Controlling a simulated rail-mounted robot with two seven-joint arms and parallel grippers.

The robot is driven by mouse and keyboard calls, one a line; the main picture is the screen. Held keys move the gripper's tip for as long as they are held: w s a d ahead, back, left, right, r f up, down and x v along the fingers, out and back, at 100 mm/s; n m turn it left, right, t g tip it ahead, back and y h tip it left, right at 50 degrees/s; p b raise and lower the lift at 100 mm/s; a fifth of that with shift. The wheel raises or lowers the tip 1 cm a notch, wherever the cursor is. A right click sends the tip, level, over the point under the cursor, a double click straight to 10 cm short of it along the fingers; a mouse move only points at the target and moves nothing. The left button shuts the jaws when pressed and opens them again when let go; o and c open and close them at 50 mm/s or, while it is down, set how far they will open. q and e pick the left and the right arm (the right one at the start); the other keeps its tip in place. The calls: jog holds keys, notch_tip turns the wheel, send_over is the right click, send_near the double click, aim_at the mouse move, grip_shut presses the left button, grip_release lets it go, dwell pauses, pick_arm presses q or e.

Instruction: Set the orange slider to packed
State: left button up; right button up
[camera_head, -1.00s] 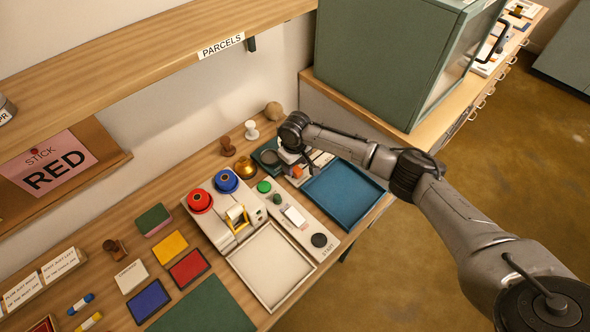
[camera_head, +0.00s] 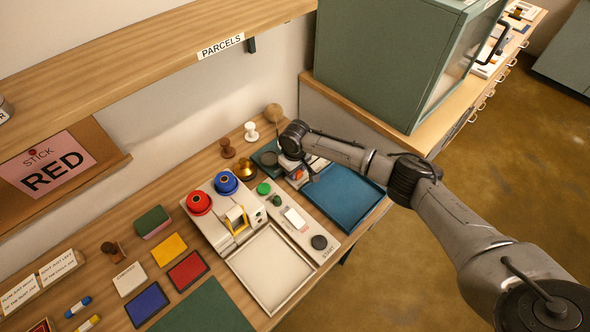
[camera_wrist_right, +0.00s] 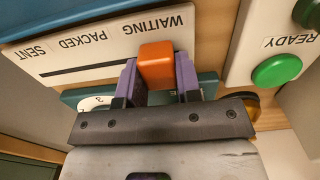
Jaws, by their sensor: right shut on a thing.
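The orange slider (camera_wrist_right: 156,64) stands up from a white panel (camera_wrist_right: 70,48) with a dark slot and the words WAITING, PACKED and SENT, upside down in the right wrist view. The slider is at the WAITING end, and the slot runs left from it past PACKED to SENT. My right gripper (camera_wrist_right: 157,80) has its purple fingers on both sides of the slider, shut on it. In the head view my right gripper (camera_head: 297,172) is low over the panel, behind the blue tray, and mostly hides it. My left gripper is not in view.
The blue tray (camera_head: 352,208) lies just in front of the panel. A green READY button (camera_wrist_right: 276,70) is close on the right in the wrist view. A brass-coloured stamp (camera_head: 246,170) and a white machine with red and blue knobs (camera_head: 212,222) stand to the left. A green cabinet (camera_head: 380,60) rises behind.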

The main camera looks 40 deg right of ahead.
aim_at(309, 164)
grip_shut()
jog(key=shift+d+r, duration=0.1)
jog(key=shift+d, duration=0.25)
jog(key=d+p, duration=0.1)
jog(key=d, duration=0.3)
jog(key=shift+w+d+p, duration=0.2)
jog(key=shift+d+p, duration=0.15)
jog(key=shift+d, duration=0.55)
jog(key=o, duration=0.6)
grip_release()
